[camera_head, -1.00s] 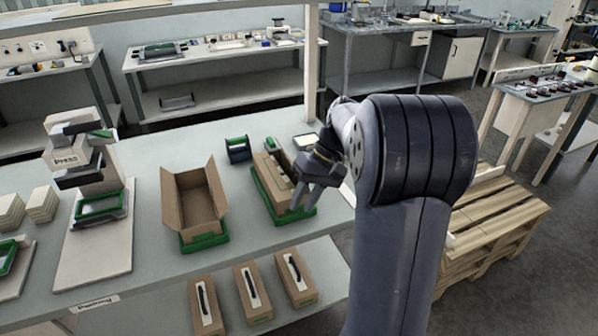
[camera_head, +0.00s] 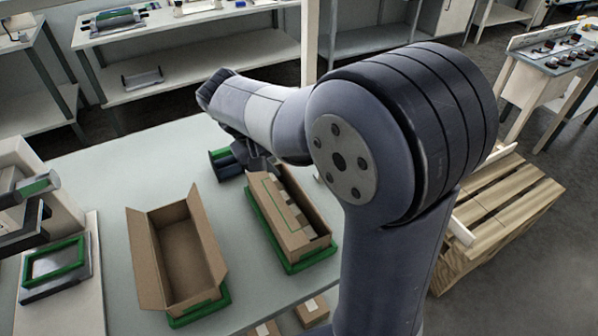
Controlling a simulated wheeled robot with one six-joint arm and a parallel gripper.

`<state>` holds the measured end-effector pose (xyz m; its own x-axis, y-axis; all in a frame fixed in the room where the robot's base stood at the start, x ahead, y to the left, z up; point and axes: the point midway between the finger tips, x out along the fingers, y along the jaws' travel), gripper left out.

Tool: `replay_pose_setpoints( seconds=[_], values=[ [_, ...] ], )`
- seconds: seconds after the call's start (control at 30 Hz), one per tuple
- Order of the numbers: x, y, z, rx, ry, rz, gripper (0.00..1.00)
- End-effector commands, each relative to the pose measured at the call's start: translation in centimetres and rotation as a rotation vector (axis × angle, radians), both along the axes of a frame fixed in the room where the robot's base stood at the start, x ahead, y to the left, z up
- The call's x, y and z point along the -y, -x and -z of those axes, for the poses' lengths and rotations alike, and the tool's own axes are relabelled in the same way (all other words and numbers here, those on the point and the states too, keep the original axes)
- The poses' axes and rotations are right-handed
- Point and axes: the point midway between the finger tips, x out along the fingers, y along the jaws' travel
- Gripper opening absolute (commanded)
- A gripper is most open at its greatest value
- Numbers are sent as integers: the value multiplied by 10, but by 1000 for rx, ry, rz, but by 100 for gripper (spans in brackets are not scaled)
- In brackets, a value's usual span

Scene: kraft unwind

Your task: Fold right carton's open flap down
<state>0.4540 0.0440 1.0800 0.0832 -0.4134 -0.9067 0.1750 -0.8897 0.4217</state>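The right carton (camera_head: 296,238) is brown cardboard and sits in a green tray (camera_head: 310,261) on the pale table. Its top shows a row of light patches and a thin green line. My gripper (camera_head: 238,148) is beyond the far end of this carton, mostly hidden behind my forearm. I cannot see its fingertips clearly, nor whether it touches the carton.
The left carton (camera_head: 152,262) stands open and empty in its own green tray (camera_head: 201,312). A small dark and green holder (camera_head: 222,164) is close beside my gripper. A green-framed device (camera_head: 56,262) is at the left. A wooden pallet (camera_head: 510,205) lies at the right. Table between cartons is clear.

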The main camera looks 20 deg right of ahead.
Motion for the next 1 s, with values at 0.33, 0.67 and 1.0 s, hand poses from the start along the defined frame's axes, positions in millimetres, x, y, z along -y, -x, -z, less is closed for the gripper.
replay_pose_setpoints(
  seconds=[0.33,0.67,1.0],
  values=[
    [25,-3,53,-8,1,2,25],
    [42,-7,91,-5,-1,2,25],
    [44,-8,96,-3,-2,1,25]
  ],
)
